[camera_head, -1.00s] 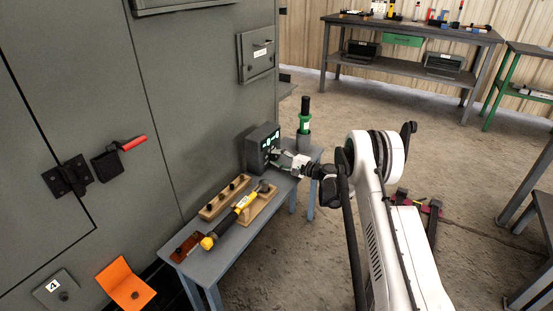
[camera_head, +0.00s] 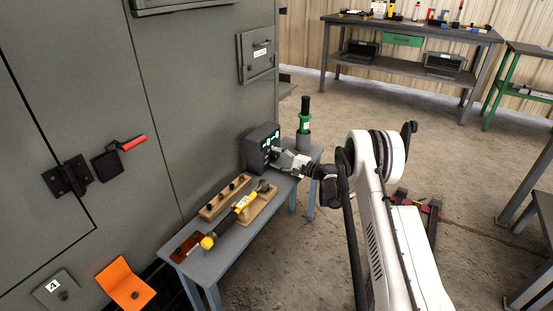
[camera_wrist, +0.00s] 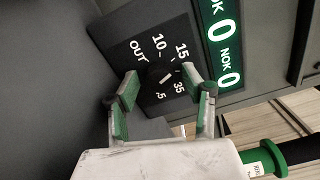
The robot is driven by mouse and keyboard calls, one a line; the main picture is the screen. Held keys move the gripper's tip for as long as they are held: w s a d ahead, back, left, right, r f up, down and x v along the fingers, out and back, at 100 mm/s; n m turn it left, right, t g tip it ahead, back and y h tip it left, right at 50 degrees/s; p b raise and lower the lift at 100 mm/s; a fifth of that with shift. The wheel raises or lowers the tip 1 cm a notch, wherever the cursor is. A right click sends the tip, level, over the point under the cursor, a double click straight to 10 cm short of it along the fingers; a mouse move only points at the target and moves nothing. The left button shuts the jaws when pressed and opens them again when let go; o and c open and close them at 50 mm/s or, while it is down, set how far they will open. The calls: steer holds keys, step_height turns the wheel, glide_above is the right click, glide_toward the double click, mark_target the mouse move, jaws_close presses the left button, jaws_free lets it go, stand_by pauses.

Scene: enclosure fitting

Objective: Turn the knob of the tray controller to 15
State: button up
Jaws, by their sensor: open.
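The tray controller (camera_head: 256,150) is a dark box with lit green displays on the small grey table against the cabinet. In the wrist view its face (camera_wrist: 145,45) has a dark round knob (camera_wrist: 158,72) with a short white mark. Printed around the knob are OUT, 10, 15, 35 and a partly hidden label ending in 5. I cannot tell surely which label the mark points to. My gripper (camera_wrist: 162,84) is open, its green-and-grey fingers on either side of the knob; contact is unclear. In the head view my gripper (camera_head: 274,158) is close to the controller's front.
A green-and-black tool (camera_head: 304,118) stands upright behind the controller. A yellow-and-black tool (camera_head: 232,217) and wooden blocks (camera_head: 224,197) lie on the table (camera_head: 222,247) in front. The display (camera_wrist: 223,40) reads OK 0 and NOK 0. The cabinet wall (camera_head: 205,100) is close on the left.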

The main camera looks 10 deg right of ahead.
steer(key=v, duration=1.1)
steer(key=shift+s+d, duration=0.25)
steer(key=shift+s, duration=0.1)
steer(key=shift+r, duration=0.1)
